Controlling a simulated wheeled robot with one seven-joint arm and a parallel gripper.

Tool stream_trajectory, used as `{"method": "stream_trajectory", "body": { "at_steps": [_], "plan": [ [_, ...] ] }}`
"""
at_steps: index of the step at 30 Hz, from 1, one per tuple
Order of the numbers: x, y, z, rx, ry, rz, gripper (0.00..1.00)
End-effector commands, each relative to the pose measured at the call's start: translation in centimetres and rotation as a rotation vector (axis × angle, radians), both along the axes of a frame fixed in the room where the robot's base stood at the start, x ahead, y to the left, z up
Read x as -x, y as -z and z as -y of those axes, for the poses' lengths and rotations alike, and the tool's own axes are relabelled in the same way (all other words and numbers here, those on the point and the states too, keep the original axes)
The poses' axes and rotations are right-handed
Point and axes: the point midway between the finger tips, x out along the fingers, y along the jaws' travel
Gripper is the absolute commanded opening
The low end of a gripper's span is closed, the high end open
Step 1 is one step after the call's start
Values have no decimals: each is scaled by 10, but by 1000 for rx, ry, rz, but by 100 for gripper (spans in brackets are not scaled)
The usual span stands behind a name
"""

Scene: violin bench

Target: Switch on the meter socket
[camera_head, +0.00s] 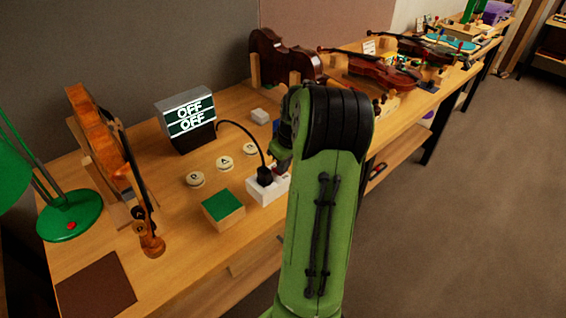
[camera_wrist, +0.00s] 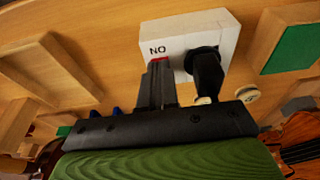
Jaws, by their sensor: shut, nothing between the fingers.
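The meter socket (camera_head: 262,193) is a white block on the bench with a black plug and cord in it. In the wrist view the white socket (camera_wrist: 215,22) has lettering that appears upside down, reading "NO", and the black plug (camera_wrist: 206,72) stands in it. My gripper (camera_wrist: 157,66) is shut and empty, its fingertips at a small red switch (camera_wrist: 159,58) beside the lettering. The fingers hide most of the switch, and I cannot tell whether they touch it. The meter display (camera_head: 190,118) shows "OFF" on two lines.
A green-topped wooden block (camera_head: 223,209) sits left of the socket. Several round lettered discs (camera_head: 225,162) lie behind it. A violin (camera_head: 103,140) stands in a holder at left, near a green lamp (camera_head: 68,216). More violins (camera_head: 370,72) lie farther along the bench.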

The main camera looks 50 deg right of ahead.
Motion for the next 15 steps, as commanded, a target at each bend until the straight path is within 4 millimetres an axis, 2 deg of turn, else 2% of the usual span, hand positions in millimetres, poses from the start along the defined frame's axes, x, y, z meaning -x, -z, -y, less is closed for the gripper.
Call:
{"method": "stream_trajectory", "body": {
  "at_steps": [6, 15],
  "plan": [
    [4, 11, 0, 17, 3, 65, 0],
    [1, 6, 0, 13, -1, 61, 0]
  ]
}}
